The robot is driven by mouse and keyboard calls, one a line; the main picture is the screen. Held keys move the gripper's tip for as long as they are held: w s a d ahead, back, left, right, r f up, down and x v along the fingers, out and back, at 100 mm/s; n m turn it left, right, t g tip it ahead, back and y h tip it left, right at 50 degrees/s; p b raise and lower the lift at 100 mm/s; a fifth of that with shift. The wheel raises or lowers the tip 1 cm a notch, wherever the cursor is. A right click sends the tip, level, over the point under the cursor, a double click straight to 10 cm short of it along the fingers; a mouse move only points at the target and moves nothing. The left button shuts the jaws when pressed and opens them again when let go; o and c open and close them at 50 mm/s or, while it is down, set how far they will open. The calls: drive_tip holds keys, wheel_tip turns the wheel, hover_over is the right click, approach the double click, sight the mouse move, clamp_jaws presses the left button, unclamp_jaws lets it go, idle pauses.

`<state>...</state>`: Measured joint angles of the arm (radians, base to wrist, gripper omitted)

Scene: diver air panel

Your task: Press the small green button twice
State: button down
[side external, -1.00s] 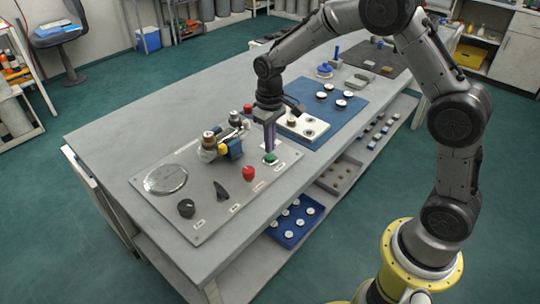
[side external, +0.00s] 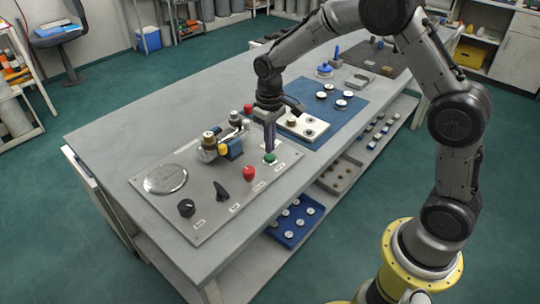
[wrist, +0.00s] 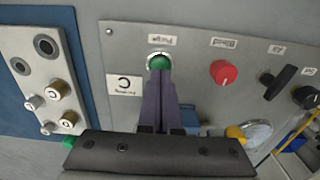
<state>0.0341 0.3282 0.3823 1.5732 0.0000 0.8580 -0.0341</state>
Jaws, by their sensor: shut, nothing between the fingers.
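The small green button (side external: 270,158) sits in a light ring near the right end of the grey panel (side external: 215,220). It also shows in the wrist view (wrist: 159,62), just past the fingertips. My gripper (side external: 269,150) points down with its fingers together and empty. In the side view its tips are right above the button or touching it; I cannot tell which. In the wrist view the fingertips (wrist: 160,71) overlap the button's near edge and hide part of it.
A red knob (side external: 249,173), a black lever (side external: 221,191) and a black knob (side external: 186,208) line the panel's front. A brass-topped valve assembly (side external: 210,142) and a round gauge (side external: 165,179) stand behind. A blue mat (side external: 345,110) with round parts lies right.

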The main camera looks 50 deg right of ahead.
drive_tip(key=shift+f, duration=1.1)
idle(0.8)
drive_tip(key=shift+r, duration=3.55)
drive_tip(key=shift+r, duration=0.15)
wheel_tip(320, 180, up, 8)
drive_tip(key=t, duration=0.2)
hover_over(270, 155)
drive_tip(key=s, duration=0.2)
drive_tip(key=s+a+r+t, duration=0.1)
drive_tip(key=s+r+t, duration=0.1)
drive_tip(key=s+r, duration=0.55)
drive_tip(key=s+f+t, duration=0.1)
drive_tip(key=s+f, duration=0.3)
drive_tip(key=s, duration=1.4)
drive_tip(key=shift+a+f+t, duration=0.15)
drive_tip(key=shift+a+t, duration=0.15)
drive_tip(key=shift+a, duration=0.05)
